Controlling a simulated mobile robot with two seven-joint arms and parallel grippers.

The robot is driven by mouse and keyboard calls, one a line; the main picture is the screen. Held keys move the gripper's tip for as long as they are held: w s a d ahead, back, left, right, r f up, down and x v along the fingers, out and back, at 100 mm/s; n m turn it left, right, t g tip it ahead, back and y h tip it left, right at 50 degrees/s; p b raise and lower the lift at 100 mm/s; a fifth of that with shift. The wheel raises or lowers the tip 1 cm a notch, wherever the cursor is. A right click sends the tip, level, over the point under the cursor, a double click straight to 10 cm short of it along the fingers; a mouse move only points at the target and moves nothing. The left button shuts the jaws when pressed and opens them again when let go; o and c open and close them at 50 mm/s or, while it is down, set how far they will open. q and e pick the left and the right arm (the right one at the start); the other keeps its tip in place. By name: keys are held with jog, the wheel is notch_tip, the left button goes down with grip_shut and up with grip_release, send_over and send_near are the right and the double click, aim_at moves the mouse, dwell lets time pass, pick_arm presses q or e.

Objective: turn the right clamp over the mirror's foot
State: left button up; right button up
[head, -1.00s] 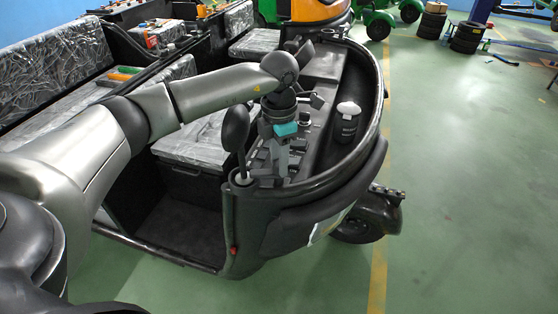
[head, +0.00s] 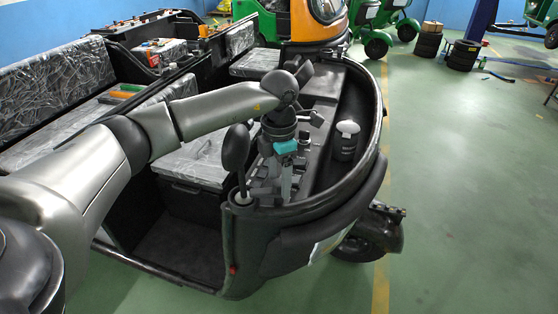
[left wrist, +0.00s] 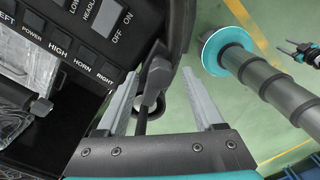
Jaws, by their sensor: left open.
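The round black mirror (head: 236,148) stands on a thin stem at the near left corner of the rickshaw's dashboard. Its foot (head: 243,197) sits on the body rim. My left gripper (head: 277,192) points down just right of the foot, over the dashboard's end. In the left wrist view its fingers (left wrist: 158,80) are apart, with a dark lever-like piece (left wrist: 155,72) between them in the picture. That piece may be the clamp; I cannot tell whether a finger touches it. No clamp shows clearly in the head view. My right gripper does not show in the head view.
The labelled switch panel (left wrist: 88,25) lies close to the left finger. A dark canister with a pale lid (head: 346,142) stands on the dashboard's right. The curved front rim (head: 340,195) bounds the space. Green floor to the right (head: 460,220) is clear.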

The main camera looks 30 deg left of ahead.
aim_at(280, 182)
pick_arm(q)
notch_tip(280, 182, up, 15)
jog(key=shift+b, duration=0.45)
jog(key=shift+f, duration=0.1)
